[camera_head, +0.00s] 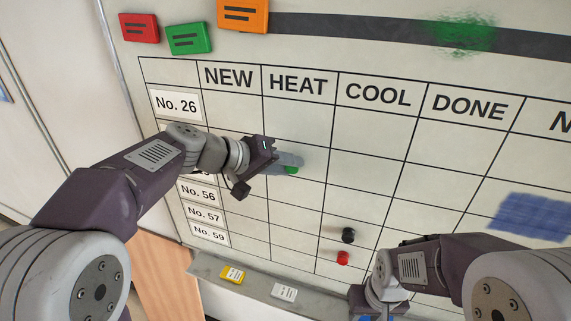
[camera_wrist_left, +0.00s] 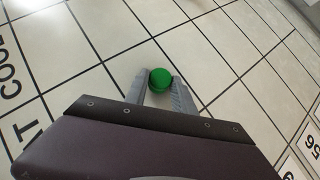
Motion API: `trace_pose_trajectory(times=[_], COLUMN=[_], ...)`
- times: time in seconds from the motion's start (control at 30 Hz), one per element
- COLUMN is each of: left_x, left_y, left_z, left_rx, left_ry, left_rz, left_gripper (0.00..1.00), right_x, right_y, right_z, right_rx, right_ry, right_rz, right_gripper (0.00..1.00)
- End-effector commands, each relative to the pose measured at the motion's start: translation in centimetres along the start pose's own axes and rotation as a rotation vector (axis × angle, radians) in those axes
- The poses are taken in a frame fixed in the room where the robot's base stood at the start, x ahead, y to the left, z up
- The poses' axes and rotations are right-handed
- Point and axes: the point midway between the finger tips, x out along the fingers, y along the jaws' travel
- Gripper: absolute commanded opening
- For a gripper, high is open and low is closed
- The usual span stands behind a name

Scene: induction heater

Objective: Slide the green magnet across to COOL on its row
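The green magnet (camera_head: 291,170) is a small round knob on the whiteboard grid, in the HEAT column in the head view. My arm hides much of its row's label. My left gripper (camera_head: 290,161) reaches in from the left with its fingertips at the magnet. In the left wrist view the green magnet (camera_wrist_left: 160,78) sits between the two fingertips, which appear to touch it on both sides. The COOL header (camera_head: 375,95) is one column to the right. My right gripper (camera_head: 375,302) is low at the bottom edge, partly cut off; its fingers are unclear.
A black magnet (camera_head: 348,235) and a red magnet (camera_head: 342,258) are lower on the grid, right of the HEAT column. Red, green and orange tags are along the top left. A ledge (camera_head: 255,283) below holds yellow and white tags. The COOL cells right of the green magnet look clear.

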Motion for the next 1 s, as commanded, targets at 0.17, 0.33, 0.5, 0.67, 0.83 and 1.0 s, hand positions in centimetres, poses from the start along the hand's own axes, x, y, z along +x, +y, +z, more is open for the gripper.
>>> trace_pose_trajectory(times=[0.17,0.33,0.5,0.67,0.83,1.0], left_x=[0.0,0.4,0.9,1.3,1.8,2.3], left_y=[0.0,0.5,1.3,2.1,2.9,3.6], left_z=[0.0,0.4,0.9,1.4,1.8,2.3], left_rx=[0.0,0.001,0.002,0.001,0.001,0.002], left_ry=[0.0,-0.001,-0.002,-0.001,-0.001,-0.001], left_rz=[0.0,0.001,0.0,0.001,0.001,0.0], left_gripper=[0.0,0.0,0.0,0.0,0.0,0.0], right_x=[0.0,0.1,0.3,0.4,0.4,0.5], right_y=[0.0,0.0,0.0,0.0,0.0,0.0], right_z=[0.0,0.0,0.0,0.1,0.1,0.1], right_rx=[0.0,0.0,0.0,0.0,0.0,0.0], right_ry=[0.0,0.0,0.0,0.0,0.0,0.0], right_rz=[0.0,0.0,0.0,0.0,0.0,0.0], right_gripper=[0.36,0.36,0.36,0.36,0.36,0.36])
